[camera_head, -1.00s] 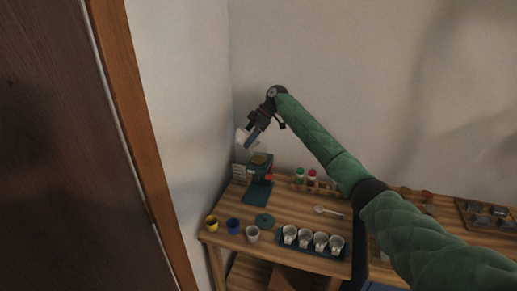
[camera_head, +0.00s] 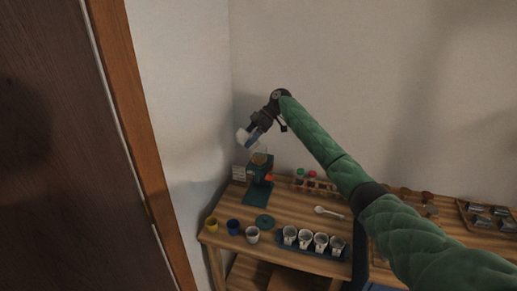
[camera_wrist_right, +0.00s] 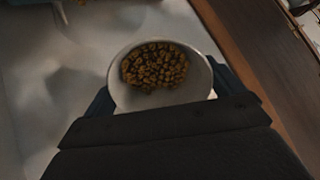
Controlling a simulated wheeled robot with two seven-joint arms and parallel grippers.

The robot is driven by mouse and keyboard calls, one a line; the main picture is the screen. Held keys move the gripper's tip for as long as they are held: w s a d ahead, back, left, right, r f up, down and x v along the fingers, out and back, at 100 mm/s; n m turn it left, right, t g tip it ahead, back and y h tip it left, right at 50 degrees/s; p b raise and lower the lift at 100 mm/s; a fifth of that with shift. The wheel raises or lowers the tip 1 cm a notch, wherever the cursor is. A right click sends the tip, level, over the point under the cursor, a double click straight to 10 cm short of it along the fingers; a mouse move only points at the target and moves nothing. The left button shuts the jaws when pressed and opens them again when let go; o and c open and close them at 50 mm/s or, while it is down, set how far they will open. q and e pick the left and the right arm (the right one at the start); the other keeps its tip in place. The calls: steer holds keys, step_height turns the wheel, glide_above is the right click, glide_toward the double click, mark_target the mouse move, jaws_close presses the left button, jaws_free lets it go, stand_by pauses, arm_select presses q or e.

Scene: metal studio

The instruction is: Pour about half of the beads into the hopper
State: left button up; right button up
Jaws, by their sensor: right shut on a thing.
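My right gripper (camera_head: 255,133) is shut on a white cup (camera_head: 243,136) above the hopper. In the right wrist view the cup (camera_wrist_right: 160,104) sits between the fingers, with brown-gold beads (camera_wrist_right: 154,66) gathered toward its far side. In the head view the cup is tilted; whether any beads are falling is too small to tell. The hopper (camera_head: 260,160) tops a dark green machine (camera_head: 258,185) at the back left of the wooden table, with tan content showing in it. My left gripper is not in view.
A yellow cup (camera_head: 211,223), a blue cup (camera_head: 233,226) and a white cup (camera_head: 252,234) line the front left of the table (camera_head: 290,210). A dark tray (camera_head: 284,248) holds several white cups. A teal disc (camera_head: 264,221), a spoon (camera_head: 328,212) and a bottle rack (camera_head: 316,186) stand nearby.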

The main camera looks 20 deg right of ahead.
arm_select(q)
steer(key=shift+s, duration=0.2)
arm_select(e)
steer(key=shift+w+d, duration=0.1)
steer(key=shift+d, duration=0.05)
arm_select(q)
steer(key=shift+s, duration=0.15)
arm_select(e)
steer(key=shift+y, duration=0.3)
steer(key=shift+r, duration=0.1)
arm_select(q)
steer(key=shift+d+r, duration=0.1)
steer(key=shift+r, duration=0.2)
